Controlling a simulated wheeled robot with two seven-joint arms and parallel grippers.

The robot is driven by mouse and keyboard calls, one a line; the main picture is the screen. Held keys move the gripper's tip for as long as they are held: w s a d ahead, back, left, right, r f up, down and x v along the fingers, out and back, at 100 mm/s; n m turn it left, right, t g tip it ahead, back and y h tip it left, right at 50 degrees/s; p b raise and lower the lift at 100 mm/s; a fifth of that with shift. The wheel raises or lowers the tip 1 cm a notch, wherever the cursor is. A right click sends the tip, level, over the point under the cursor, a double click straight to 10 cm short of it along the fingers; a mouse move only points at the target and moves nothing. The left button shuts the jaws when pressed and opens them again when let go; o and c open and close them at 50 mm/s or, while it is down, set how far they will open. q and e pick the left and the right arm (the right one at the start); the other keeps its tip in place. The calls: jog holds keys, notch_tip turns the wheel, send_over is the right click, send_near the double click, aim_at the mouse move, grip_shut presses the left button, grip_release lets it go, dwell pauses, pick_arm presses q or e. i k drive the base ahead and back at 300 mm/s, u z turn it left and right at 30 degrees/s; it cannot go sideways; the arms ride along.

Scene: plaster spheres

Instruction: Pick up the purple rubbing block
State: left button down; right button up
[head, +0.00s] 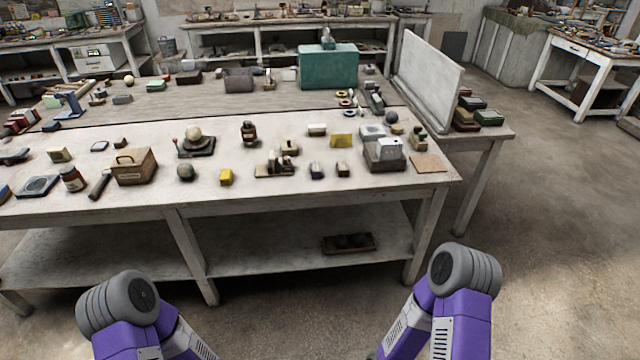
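I cannot make out a clearly purple block at this size. Neither of my grippers is in view; only purple and grey links of my two arms show at the bottom, apart from the table.
A low shelf below holds a dark tray (348,243). Bare floor lies in front.

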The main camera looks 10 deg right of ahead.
aim_at(315, 167)
jog(key=z, duration=0.7)
jog(key=i, duration=1.4)
jog(key=u, duration=0.4)
